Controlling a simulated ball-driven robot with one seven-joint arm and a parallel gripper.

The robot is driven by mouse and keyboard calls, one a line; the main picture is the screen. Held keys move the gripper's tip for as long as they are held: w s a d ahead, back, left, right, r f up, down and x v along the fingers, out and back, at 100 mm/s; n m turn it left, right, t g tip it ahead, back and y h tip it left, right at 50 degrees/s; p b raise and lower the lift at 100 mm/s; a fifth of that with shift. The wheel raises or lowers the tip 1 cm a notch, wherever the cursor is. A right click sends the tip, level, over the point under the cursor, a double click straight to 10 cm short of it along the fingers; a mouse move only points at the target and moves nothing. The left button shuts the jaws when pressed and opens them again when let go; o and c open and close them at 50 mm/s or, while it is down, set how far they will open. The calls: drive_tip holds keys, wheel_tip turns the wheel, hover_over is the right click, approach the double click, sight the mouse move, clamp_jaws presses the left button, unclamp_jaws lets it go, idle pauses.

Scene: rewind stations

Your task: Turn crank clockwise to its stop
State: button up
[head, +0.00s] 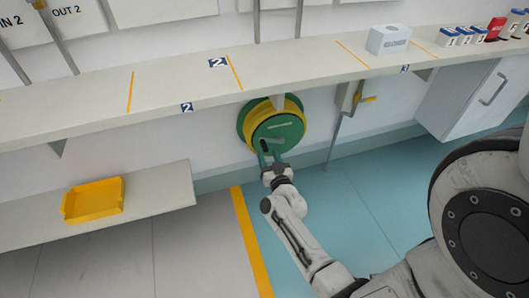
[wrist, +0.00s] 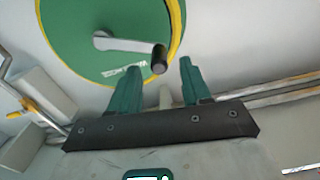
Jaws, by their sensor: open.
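A green hose reel (head: 275,130) with a yellow rim hangs on the wall under the shelf. It fills the top of the wrist view (wrist: 90,35). Its grey crank (wrist: 125,44) runs from the hub to the right and ends in a black knob (wrist: 159,60). In the head view the knob (head: 264,146) is small and dark, at the disc's lower left. My gripper (head: 270,157) is in front of the lower part of the reel. In the wrist view its green fingers (wrist: 156,78) are open and empty, with the knob above and between their tips, seemingly apart from them.
A long shelf (head: 150,85) marked 2 overhangs the reel. A lower shelf (head: 150,190) holds a yellow tray (head: 92,199) at left. A lever with a yellow handle (head: 368,99) and pipe stand right of the reel. A white cabinet (head: 475,95) is further right. The floor below is clear.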

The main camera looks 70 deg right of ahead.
sight(267, 151)
drive_tip(key=shift+x, duration=1.9)
drive_tip(key=shift+c, duration=0.3)
clamp_jaws()
